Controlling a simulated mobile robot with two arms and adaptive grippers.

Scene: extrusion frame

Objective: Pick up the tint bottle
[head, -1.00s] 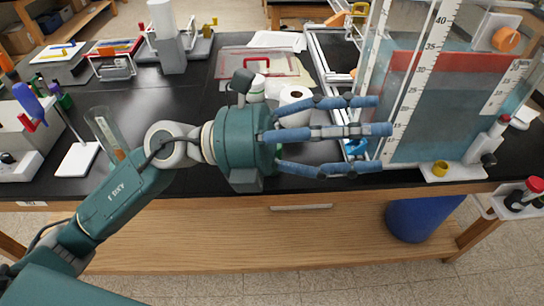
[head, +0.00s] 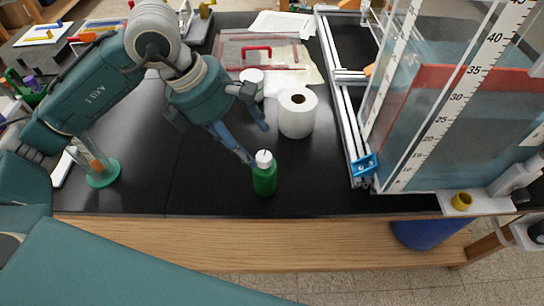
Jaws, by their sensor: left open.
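The tint bottle (head: 264,178), a small green bottle with a white cap, stands upright on the black bench top near its front edge. My left gripper (head: 257,143) reaches down from the upper left. Its blue fingers are spread, with nothing between them. One fingertip is just left of the bottle's cap; I cannot tell whether it touches. My right gripper is not in view.
A white paper roll (head: 297,122) stands behind the bottle. An aluminium extrusion frame (head: 343,110) and a clear tank with a scale (head: 440,130) are to the right. A glass cylinder (head: 103,174) stands at left. Bench around the bottle's front is clear.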

